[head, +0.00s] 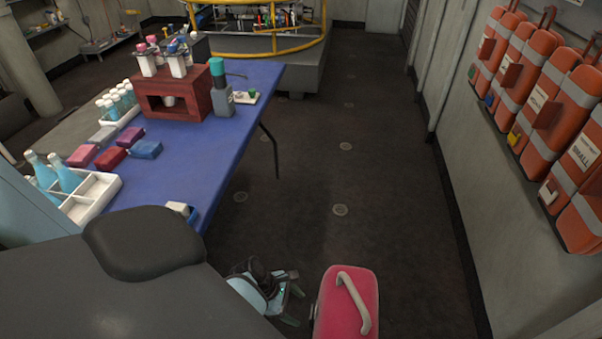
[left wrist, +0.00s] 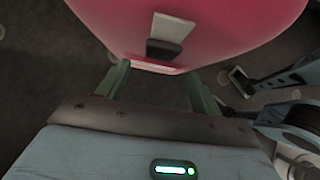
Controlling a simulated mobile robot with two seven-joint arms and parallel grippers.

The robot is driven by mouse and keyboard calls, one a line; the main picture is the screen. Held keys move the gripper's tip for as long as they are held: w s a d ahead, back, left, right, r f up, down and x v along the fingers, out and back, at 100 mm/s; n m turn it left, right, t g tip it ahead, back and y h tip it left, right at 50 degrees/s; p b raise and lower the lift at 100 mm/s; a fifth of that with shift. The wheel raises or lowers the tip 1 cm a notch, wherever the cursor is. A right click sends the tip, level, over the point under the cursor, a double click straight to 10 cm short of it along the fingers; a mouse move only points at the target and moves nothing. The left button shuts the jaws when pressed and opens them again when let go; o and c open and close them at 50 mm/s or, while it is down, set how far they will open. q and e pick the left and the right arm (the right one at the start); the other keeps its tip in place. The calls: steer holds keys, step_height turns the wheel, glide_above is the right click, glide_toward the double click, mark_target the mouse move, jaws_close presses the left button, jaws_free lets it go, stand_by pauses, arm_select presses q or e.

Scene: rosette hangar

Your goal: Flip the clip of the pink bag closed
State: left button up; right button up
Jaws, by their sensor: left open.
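The pink bag (head: 334,308), a rounded case with a beige handle on top, stands at the bottom of the head view. Its side fills the top of the left wrist view (left wrist: 225,25). On that side is the clip, with a pale grey flap (left wrist: 170,28) and a dark block (left wrist: 163,50) at its end. A pale strip (left wrist: 153,66) runs along the bag's edge beyond the dark block. My left gripper (head: 297,303) is beside the bag, on its left. In the left wrist view its green fingers (left wrist: 158,88) are apart and empty, facing the clip. I cannot tell whether they touch the bag.
A blue table (head: 190,165) with a red rack (head: 174,98), bottles and small boxes stands at the left. Orange cases (head: 541,100) line the right wall. The dark floor (head: 345,180) between them is clear. Parts of my own body show at the wrist view's right.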

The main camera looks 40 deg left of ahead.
arm_select(q)
steer(key=shift+p+v, duration=0.35)
steer(key=shift+v, duration=1.05)
arm_select(e)
steer(key=shift+s+r, duration=0.3)
steer(key=shift+s, duration=0.1)
steer(key=shift+w, duration=0.15)
arm_select(q)
steer(key=s+a+r+m+y+p, duration=0.35)
steer(key=s+a+m+y, duration=0.25)
steer(key=s+m, duration=0.45)
steer(key=s+d+r+m+t+h+p, duration=0.1)
steer(key=s+d+r+m+t+p, duration=0.1)
steer(key=s+d+r+m, duration=0.3)
steer(key=s+d+r+m+t+p, duration=0.2)
steer(key=s+d+r+m, duration=0.3)
steer(key=d+r+m, duration=0.4)
steer(key=shift+s+d+r+m+t+h+p, duration=0.2)
steer(key=shift+d+r+m+t+h+p, duration=0.2)
steer(key=shift+m+p, duration=0.45)
arm_select(e)
steer(key=w+r+t, duration=0.2)
steer(key=w+r, duration=0.4)
steer(key=r, duration=0.4)
steer(key=shift+d+r, duration=0.35)
steer(key=shift+d, duration=0.05)
